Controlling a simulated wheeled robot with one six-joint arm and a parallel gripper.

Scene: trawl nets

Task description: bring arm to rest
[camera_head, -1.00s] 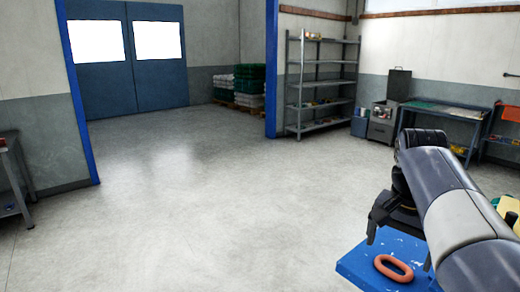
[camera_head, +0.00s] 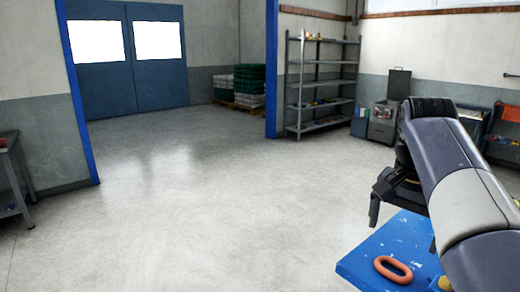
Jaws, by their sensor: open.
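My arm (camera_head: 445,160) reaches in from the lower right in the head view. My gripper (camera_head: 393,208) hangs from its end, pointing down, open, with nothing visible between its jaws. One finger shows clearly; the other is partly hidden by the arm. The gripper is above and apart from a blue surface (camera_head: 365,262) with worn white patches. An orange oval ring (camera_head: 393,268) lies flat on that surface, below the gripper.
A yellow item (camera_head: 440,284) shows partly beside the ring. Metal shelves (camera_head: 320,84) and a grey cabinet (camera_head: 381,128) stand along the back wall. A workbench (camera_head: 472,118) is partly behind my arm. The floor (camera_head: 200,210) in the middle and left is clear.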

